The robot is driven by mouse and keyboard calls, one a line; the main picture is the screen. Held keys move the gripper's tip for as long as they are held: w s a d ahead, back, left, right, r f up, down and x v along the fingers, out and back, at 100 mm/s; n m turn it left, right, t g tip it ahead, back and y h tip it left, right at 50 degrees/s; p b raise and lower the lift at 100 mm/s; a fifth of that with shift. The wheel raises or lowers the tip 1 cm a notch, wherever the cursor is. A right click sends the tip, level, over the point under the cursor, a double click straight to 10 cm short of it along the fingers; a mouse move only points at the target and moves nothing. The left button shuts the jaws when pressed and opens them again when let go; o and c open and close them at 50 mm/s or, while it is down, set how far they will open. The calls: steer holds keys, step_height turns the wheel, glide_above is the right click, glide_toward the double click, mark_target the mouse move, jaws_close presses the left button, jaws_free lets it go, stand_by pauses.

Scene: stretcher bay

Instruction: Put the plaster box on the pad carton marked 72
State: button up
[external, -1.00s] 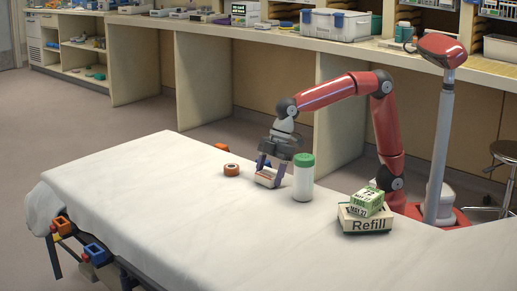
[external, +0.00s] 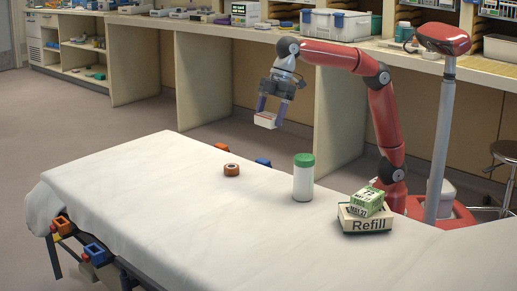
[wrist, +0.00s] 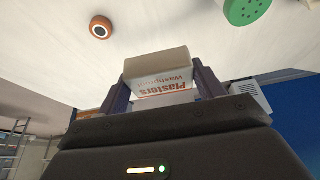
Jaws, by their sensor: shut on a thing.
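My gripper (external: 268,110) is shut on the plaster box (external: 265,120), a small white box with red-orange print. It holds the box in the air above the far edge of the stretcher. In the wrist view the plaster box (wrist: 158,80) sits between the two fingers, with "Plasters" readable on it. The pad carton marked 72 (external: 366,201) is green and white. It lies on top of a cream carton marked Refill (external: 365,224), at the right of the stretcher, apart from my gripper.
A white bottle with a green lid (external: 303,180) stands between the held box and the cartons. An orange tape roll (external: 231,169) lies to its left. The stretcher's white sheet (external: 170,190) is otherwise clear. A counter with supplies runs behind.

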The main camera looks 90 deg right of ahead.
steer(key=shift+r, duration=0.25)
steer(key=s+a+r+n, duration=0.2)
steer(key=s+a+r, duration=0.15)
steer(key=a, duration=0.55)
step_height(320, 180, up, 6)
steer(key=n+g+y, duration=0.1)
steer(key=n+g, duration=0.2)
steer(key=n, duration=0.5)
glide_above(369, 195)
steer(key=d, duration=0.2)
steer(key=shift+y, duration=0.3)
step_height(369, 195, down, 20)
steer(key=b, duration=0.9)
steer(key=shift+a+r, duration=0.15)
steer(key=shift+r, duration=0.1)
steer(key=shift+f, duration=0.15)
steer(key=o, duration=0.9)
steer(key=shift+o, duration=0.2)
